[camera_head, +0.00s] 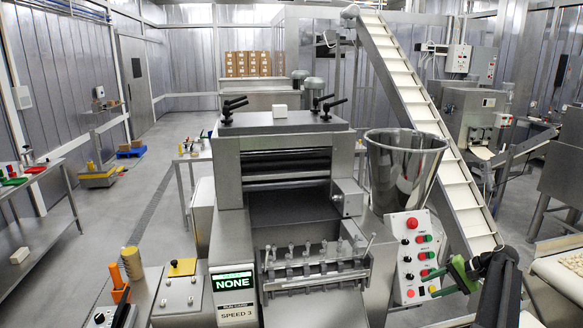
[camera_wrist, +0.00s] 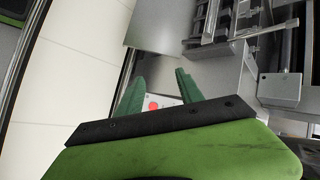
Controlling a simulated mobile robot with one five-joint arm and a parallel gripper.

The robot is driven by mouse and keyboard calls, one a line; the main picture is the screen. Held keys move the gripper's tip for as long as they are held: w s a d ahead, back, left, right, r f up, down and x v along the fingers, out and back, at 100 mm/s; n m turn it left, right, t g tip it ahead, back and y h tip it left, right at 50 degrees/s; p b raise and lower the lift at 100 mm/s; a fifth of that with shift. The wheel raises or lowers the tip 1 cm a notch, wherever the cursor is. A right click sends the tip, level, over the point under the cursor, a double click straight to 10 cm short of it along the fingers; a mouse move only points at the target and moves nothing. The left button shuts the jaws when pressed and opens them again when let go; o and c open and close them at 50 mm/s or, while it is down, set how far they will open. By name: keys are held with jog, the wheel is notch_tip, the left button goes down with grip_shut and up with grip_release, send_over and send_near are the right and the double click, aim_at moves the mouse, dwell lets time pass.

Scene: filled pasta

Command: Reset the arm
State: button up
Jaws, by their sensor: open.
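My gripper (camera_head: 445,279) is at the lower right of the head view, in front of the control panel with red and green buttons (camera_head: 413,259). Its green fingers stand apart and nothing shows between them. My dark arm reaches up to it from the bottom edge. In the wrist view the two green fingertips (camera_wrist: 159,91) are spread, with part of a light panel and a red button (camera_wrist: 154,105) showing behind them.
A steel pasta machine (camera_head: 283,170) fills the middle, with a metal hopper (camera_head: 404,170) and an inclined conveyor (camera_head: 425,115) to its right. A steel side table (camera_head: 38,235) stands at left. Open floor lies between.

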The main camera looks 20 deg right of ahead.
jog(key=w+a+f+n+g+h+b, duration=0.1)
jog(key=a+f+n, duration=0.15)
jog(key=a, duration=0.65)
jog(key=w+a+f+n+g+b, duration=0.1)
jog(key=a+f+g, duration=0.15)
jog(key=a, duration=0.55)
jog(key=w+a+f+n+g+h+b, duration=0.1)
jog(key=w+a+f, duration=0.15)
jog(key=a, duration=0.65)
jog(key=s+a+f+n+h+b, duration=0.1)
jog(key=s+a+n, duration=0.1)
jog(key=a, duration=0.5)
jog(key=s+a+f+n+g+h, duration=0.1)
jog(key=s+a+f+n+h, duration=0.1)
jog(key=a, duration=0.6)
jog(key=s+a+f+n+h+b, duration=0.1)
jog(key=s+a, duration=0.3)
jog(key=a, duration=0.4)
jog(key=shift+a+f+n+g+h+b, duration=0.2)
jog(key=shift+f+n+g+h+b, duration=0.15)
jog(key=shift+f+n, duration=0.4)
jog(key=shift+s+d, duration=0.1)
